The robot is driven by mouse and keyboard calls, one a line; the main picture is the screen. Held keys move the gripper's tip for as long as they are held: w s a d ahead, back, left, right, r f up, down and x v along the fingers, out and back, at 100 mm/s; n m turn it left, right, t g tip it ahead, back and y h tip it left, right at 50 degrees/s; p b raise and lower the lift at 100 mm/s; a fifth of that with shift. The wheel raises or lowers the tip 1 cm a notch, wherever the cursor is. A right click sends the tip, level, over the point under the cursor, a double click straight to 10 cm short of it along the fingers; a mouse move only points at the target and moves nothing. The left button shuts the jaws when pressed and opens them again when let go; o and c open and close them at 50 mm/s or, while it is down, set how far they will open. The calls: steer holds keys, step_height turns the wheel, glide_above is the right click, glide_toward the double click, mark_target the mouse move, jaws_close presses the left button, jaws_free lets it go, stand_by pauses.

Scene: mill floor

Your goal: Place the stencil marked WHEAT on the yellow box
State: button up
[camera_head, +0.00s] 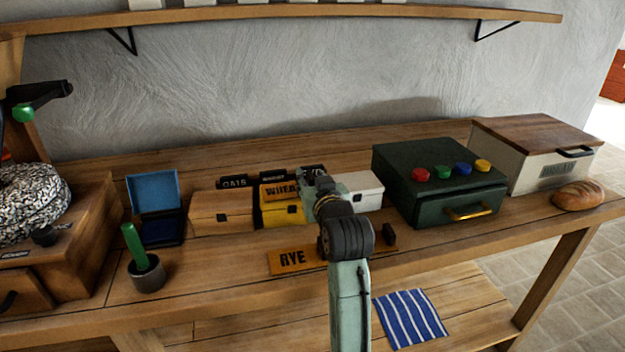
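The orange stencil marked WHEAT (279,191) is at the top of the yellow box (281,216), its right end partly hidden by my arm. I cannot tell whether it rests on the lid or is held just above it. My gripper (311,173) is at the right end of the stencil, over the right side of the yellow box. Its fingers are too small and covered to show whether they are open or shut. An orange stencil marked RYE (294,261) lies flat on the bench in front, left of my arm.
A tan box (221,213) stands left of the yellow one, a white box (361,189) to the right. Black label plates, one reading OATS (234,182), stand behind. A green drawer unit (426,180), blue open case (154,190) and green-handled tool (134,245) are also on the bench.

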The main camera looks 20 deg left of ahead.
steer(key=shift+r, duration=0.35)
steer(key=shift+r+p, duration=0.6)
steer(key=b+v, duration=0.1)
steer(key=v, duration=0.3)
steer(key=b+v, duration=0.1)
steer(key=v, duration=0.3)
steer(key=b+v, duration=0.1)
steer(key=v, duration=0.3)
steer(key=shift+f, duration=0.35)
